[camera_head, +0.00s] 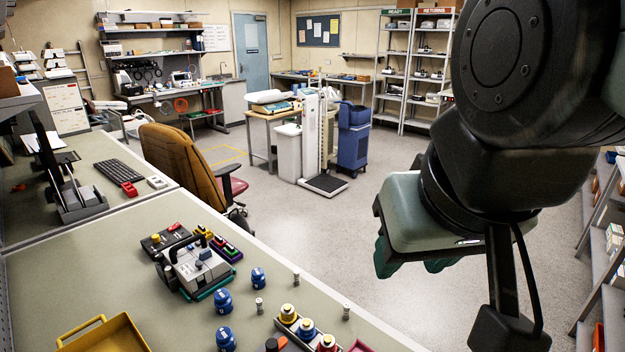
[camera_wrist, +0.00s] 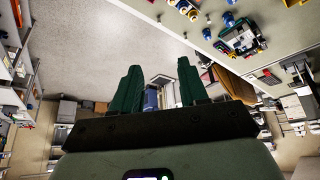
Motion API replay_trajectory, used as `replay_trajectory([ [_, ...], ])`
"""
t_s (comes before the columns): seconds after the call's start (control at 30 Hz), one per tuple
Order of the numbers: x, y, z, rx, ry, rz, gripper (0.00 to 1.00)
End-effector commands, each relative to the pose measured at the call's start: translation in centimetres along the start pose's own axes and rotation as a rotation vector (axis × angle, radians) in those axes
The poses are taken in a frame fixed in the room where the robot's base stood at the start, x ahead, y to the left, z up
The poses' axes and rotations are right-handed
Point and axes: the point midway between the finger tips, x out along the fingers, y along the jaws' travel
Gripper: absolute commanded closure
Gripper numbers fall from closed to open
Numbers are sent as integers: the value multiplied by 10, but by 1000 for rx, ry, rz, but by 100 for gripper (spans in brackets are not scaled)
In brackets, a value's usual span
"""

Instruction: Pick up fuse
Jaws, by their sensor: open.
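Several small silver cylinders that look like fuses stand upright on the green bench: one (camera_head: 259,306) near the blue knobs, one (camera_head: 296,279) farther back, and one (camera_head: 346,311) to the right. My gripper (camera_head: 410,262) hangs in the air to the right of the bench, above the floor, apart from all of them. In the wrist view my gripper (camera_wrist: 158,74) has its two green fingers spread with nothing between them.
A grey pump unit (camera_head: 197,266) stands on the bench, with several blue knobs (camera_head: 223,300) in front. A yellow tray (camera_head: 103,336) is at the front left. A tray of coloured-capped parts (camera_head: 306,328) sits near the bench's front. A brown chair (camera_head: 175,160) stands behind the bench.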

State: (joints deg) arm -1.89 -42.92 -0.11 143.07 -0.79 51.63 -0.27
Motion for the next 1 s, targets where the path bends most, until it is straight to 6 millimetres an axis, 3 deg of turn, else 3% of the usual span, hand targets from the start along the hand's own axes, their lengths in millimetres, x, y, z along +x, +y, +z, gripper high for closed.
replay_trajectory([
  [0.07, 0, 0, 0, 1, 0, -1, 57],
  [0.1, 0, 0, 0, 1, 0, -1, 51],
  [0.37, 0, 0, -1, 0, -1, -2, 51],
  [0.57, 14, 1, -26, -110, -45, 1, 51],
  [0.77, 63, 5, -79, -393, -140, -14, 51],
  [1.0, 154, 10, -129, -751, -244, -79, 51],
])
